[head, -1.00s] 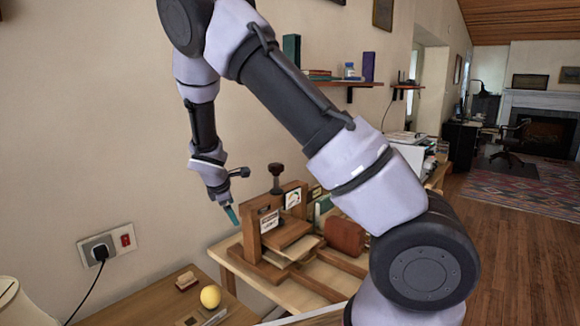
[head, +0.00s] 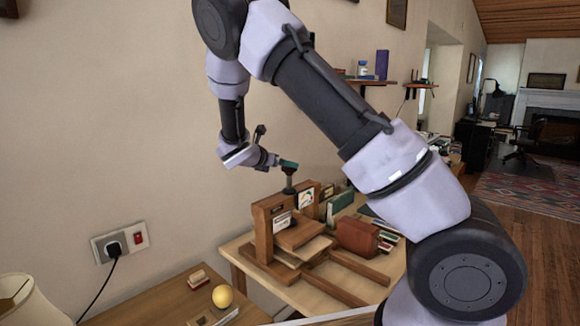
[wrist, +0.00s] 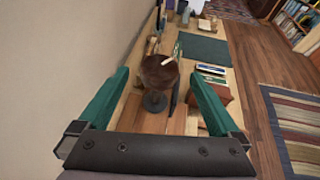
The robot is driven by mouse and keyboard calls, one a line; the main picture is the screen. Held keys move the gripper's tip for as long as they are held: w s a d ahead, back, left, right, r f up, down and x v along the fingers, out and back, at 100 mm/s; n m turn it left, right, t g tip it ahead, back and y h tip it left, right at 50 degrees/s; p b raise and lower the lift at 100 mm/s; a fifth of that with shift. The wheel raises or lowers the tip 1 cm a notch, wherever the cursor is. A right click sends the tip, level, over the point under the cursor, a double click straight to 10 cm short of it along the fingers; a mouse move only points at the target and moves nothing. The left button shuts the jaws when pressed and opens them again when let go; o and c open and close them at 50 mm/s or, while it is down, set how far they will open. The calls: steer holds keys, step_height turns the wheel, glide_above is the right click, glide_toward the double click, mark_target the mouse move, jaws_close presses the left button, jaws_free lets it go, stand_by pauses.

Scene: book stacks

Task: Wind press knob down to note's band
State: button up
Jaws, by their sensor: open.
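The wooden book press (head: 264,238) stands on the light wooden table, with a white note (head: 282,222) on its front and a dial-like card (head: 306,198) behind. The press knob is a dark round top on a spindle (head: 290,187); my gripper (head: 289,164) hides most of the top in the head view. In the wrist view the brown knob (wrist: 159,68) lies between the two open teal fingers of my gripper (wrist: 160,76), with gaps on both sides. I cannot tell whether the fingertips are level with it. The note's writing is too small to read.
A reddish-brown block (head: 357,236) and several books stand right of the press. A desk at front left holds a yellow ball (head: 222,296) and a small brush-like object (head: 198,279). The wall (head: 100,150) is close behind my arm.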

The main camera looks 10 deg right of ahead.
steer(key=x, duration=0.5)
steer(key=c, duration=1.4)
